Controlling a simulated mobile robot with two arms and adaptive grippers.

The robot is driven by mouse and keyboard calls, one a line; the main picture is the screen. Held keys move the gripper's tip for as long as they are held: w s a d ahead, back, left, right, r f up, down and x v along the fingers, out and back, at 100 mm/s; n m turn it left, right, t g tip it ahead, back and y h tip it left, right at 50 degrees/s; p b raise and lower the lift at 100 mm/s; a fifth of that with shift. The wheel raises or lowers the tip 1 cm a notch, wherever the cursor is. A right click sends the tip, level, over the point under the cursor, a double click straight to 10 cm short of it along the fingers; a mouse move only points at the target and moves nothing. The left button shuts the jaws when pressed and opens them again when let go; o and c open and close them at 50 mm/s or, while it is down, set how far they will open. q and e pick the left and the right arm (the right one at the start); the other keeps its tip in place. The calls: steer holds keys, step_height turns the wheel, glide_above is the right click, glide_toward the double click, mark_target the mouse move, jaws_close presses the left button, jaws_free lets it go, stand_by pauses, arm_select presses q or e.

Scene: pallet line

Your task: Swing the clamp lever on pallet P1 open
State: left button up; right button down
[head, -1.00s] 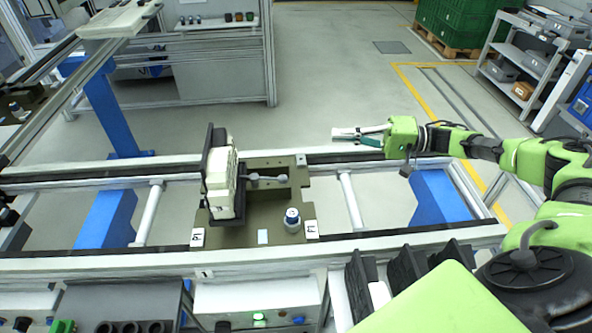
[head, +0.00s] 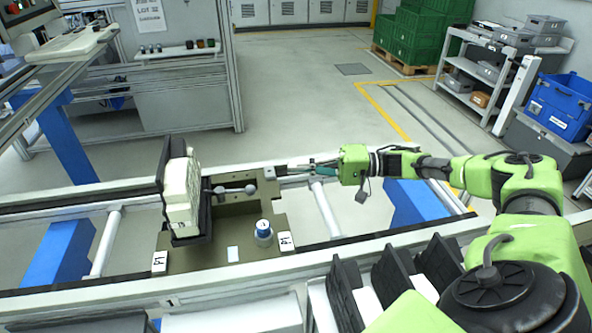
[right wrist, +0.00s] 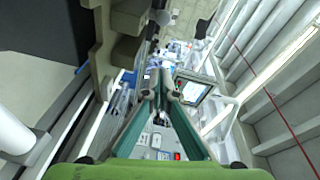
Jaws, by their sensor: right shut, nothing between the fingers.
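Pallet P1 (head: 205,258) is an olive-brown plate on the conveyor rails, with white labels at its front corners. Its clamp lever (head: 236,190) is a grey bar with rounded ends, lying left to right on the pallet beside an upright cream block (head: 181,196). My right gripper (head: 281,170) is shut and empty at the pallet's back right edge, to the right of the lever's right-hand knob and apart from it. In the right wrist view its teal fingers (right wrist: 160,78) meet at the tips. My left gripper is out of view.
A blue-topped cylinder (head: 263,232) stands on the pallet's front right. Black upright holders (head: 391,275) stand at the near side by my right arm. The conveyor's rear rail (head: 60,205) runs behind the pallet. The floor beyond is open.

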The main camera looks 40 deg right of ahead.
steer(key=w+a+p, duration=0.1)
steer(key=a, duration=0.1)
steer(key=w+a+p, duration=0.1)
steer(key=a, duration=0.2)
steer(key=a+p, duration=0.1)
steer(key=a, duration=0.2)
steer(key=shift+w+f+p, duration=0.3)
steer(key=shift+w, duration=0.1)
steer(key=shift+s+a+f, duration=0.15)
steer(key=shift+s+a, duration=0.15)
steer(key=shift+s, duration=0.2)
steer(key=shift+a+f, duration=0.1)
steer(key=shift+w, duration=0.1)
